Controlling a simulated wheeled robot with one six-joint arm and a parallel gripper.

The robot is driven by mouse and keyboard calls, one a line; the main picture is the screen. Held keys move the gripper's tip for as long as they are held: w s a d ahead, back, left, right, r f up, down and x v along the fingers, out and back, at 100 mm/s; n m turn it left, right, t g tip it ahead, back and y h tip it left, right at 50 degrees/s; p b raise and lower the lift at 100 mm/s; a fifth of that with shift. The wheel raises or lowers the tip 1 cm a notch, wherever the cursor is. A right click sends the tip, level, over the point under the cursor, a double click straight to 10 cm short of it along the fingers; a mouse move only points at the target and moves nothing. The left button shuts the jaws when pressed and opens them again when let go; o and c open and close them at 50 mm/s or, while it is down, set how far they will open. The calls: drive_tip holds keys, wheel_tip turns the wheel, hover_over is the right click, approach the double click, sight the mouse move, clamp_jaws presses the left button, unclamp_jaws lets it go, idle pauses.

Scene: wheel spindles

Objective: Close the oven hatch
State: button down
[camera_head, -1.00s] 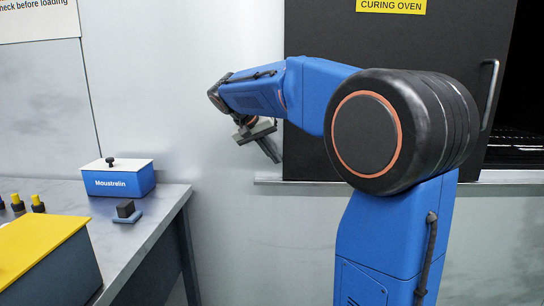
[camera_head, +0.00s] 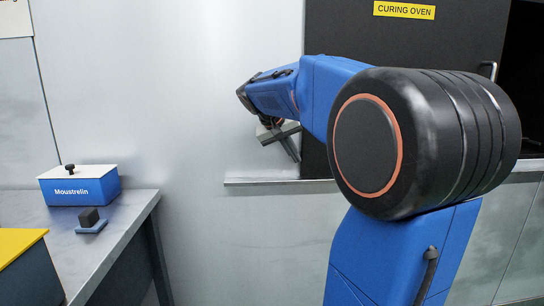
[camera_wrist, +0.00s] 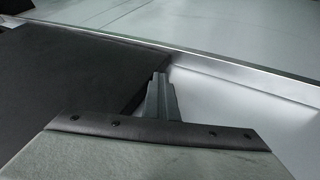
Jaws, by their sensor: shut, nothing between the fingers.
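The oven hatch (camera_head: 340,40) is a black upright panel with a yellow "CURING OVEN" label (camera_head: 404,10). It stands partly open, with the dark oven opening (camera_head: 530,80) showing past its right edge. Its metal handle (camera_head: 488,70) is near that edge, mostly hidden by my arm. My gripper (camera_head: 296,158) is shut and empty at the hatch's lower left edge. In the wrist view, the shut fingers (camera_wrist: 158,80) lie right beside the edge of the black hatch (camera_wrist: 75,70) and seem to touch it.
A metal ledge (camera_head: 255,181) runs below the hatch along the pale wall. At left, a workbench (camera_head: 130,210) carries a blue and white Moustrelin box (camera_head: 80,187), a small black block on a blue base (camera_head: 90,219) and a yellow-topped box (camera_head: 15,245).

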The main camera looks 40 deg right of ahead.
drive_tip(key=s+d, duration=0.8)
drive_tip(key=d, duration=0.3)
drive_tip(key=s+d, duration=0.8)
drive_tip(key=d, duration=0.4)
drive_tip(key=s+d, duration=0.8)
drive_tip(key=d, duration=0.4)
drive_tip(key=shift+d, duration=0.2)
drive_tip(key=shift+s+d, duration=0.2)
drive_tip(key=shift+d, duration=0.15)
drive_tip(key=shift+r, duration=0.1)
